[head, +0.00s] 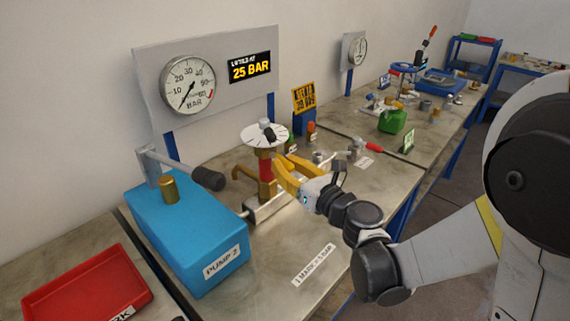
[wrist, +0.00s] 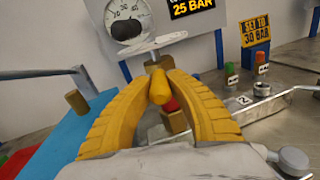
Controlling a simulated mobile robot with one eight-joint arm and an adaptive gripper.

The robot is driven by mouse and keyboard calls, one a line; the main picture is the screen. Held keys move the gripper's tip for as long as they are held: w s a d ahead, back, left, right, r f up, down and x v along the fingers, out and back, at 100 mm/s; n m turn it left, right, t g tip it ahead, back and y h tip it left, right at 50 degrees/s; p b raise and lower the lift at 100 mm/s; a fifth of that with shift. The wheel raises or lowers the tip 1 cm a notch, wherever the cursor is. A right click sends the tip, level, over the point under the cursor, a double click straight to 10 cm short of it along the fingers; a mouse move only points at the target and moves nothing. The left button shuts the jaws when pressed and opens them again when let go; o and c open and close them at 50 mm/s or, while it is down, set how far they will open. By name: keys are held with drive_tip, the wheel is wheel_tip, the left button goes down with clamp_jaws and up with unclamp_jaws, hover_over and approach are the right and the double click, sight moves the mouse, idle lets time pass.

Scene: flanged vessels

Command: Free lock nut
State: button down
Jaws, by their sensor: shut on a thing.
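A relief valve stands on the bench, with a white graduated disc (head: 252,138) on top, a red middle (head: 265,168) and a brass foot (head: 266,190). The disc shows nearly edge-on in the wrist view (wrist: 152,45). My gripper (head: 278,164) reaches in from the right just below the disc. In the wrist view its two yellow fingers (wrist: 160,88) close on a short brass-yellow piece (wrist: 158,84), which appears to be the lock nut or its handle. The fingers hide most of the nut in the head view.
A gauge (head: 188,86) on a panel reads low on its scale, beside a "25 BAR" sign (head: 250,68). A yellow "SET TO 30 BAR" sign (wrist: 255,29) stands behind. The blue pump (head: 185,235) with its black-gripped lever (head: 207,179) is close on the left.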

drive_tip(key=shift+a, duration=0.1)
drive_tip(key=c, duration=1.2)
unclamp_jaws()
drive_tip(key=shift+a, duration=0.1)
drive_tip(key=shift+c, duration=0.2)
drive_tip(key=v, duration=1.2)
